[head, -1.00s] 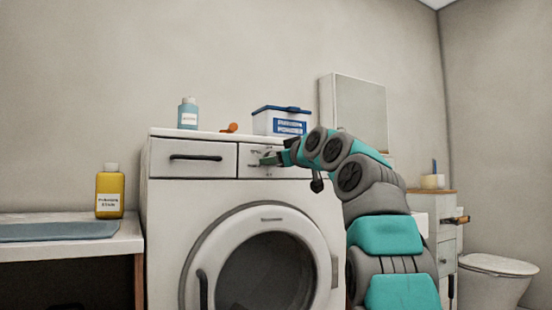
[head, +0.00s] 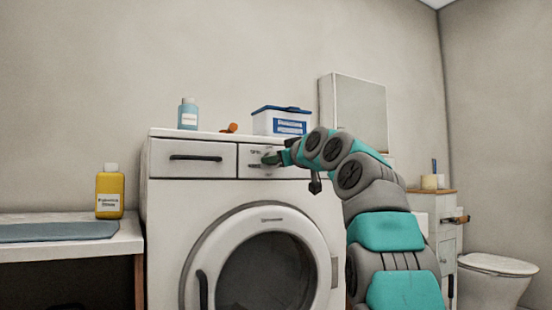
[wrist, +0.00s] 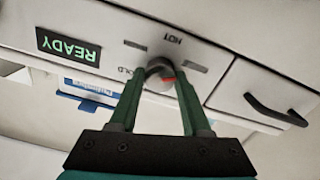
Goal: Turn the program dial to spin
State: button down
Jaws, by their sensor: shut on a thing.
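The washing machine (head: 165,225) stands in the middle of the head view, with its round door closed. My gripper (head: 268,160) is at the right part of its upper front panel. In the wrist view, where the panel appears upside down, my gripper (wrist: 160,76) is shut on a grey dial (wrist: 158,66) with a red mark. The lettering beside this dial reads HOT and, partly hidden by a finger, what looks like COLD. No spin label is readable. A dark display (wrist: 68,47) shows READY in green. In the head view my gripper hides the dial.
A blue bottle (head: 188,114), an orange object (head: 229,128) and a white box with a blue lid (head: 281,122) stand on the machine. A drawer handle (head: 196,157) is on the panel's left. A yellow bottle (head: 109,192) stands on the left counter (head: 125,240).

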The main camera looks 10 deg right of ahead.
jog(key=m+p, duration=0.7)
jog(key=m, duration=0.4)
jog(key=shift+r, duration=0.15)
jog(key=shift+d, duration=0.1)
dwell(0.3)
jog(key=shift+c, duration=1.8)
grip_release()
jog(key=shift+f, duration=0.2)
jog(key=v, duration=0.7)
jog(key=shift+s, duration=0.35)
